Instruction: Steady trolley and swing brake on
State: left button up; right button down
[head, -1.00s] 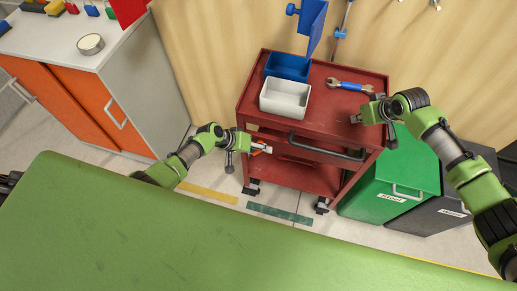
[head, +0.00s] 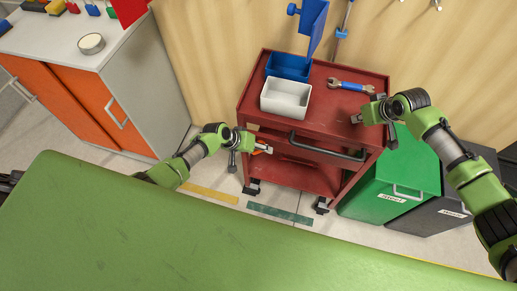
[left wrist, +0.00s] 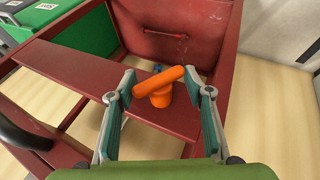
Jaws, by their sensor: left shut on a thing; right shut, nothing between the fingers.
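The red trolley (head: 355,100) stands against the wall, upright on its castors. Its orange brake lever (left wrist: 160,80) sits on a round orange post on a red surface in the left wrist view. My left gripper (head: 264,148) is at the trolley's left front, shut on the orange lever; its fingers (left wrist: 160,105) lie either side of it. In the head view the lever is mostly hidden by the fingers. My right gripper (head: 357,119) is shut and empty at the right part of the trolley top; whether it touches is unclear.
On the trolley top are a blue bin (head: 288,66), a white bin (head: 286,98) and a blue-handled wrench (head: 350,86). A dark handle (head: 327,147) crosses the front. Green (head: 390,190) and dark grey (head: 450,205) bins stand close at the right. A green surface (head: 200,235) fills the foreground.

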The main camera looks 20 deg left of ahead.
pick_arm(q)
jog(key=y, duration=0.2)
jog(key=m+y, duration=0.1)
jog(key=y, duration=0.1)
jog(key=shift+d, duration=0.4)
pick_arm(e)
jog(key=shift+s+f, duration=0.15)
jog(key=shift+f, duration=0.1)
pick_arm(q)
jog(key=m+y, duration=0.1)
jog(key=y, duration=0.4)
jog(key=shift+a+f+y, duration=0.1)
jog(key=shift+a+y, duration=0.05)
jog(key=shift+y, duration=0.25)
jog(key=o, duration=1)
jog(key=shift+o, duration=0.5)
jog(key=shift+a, duration=0.1)
jog(key=v, duration=1.2)
jog(key=shift+d, duration=0.25)
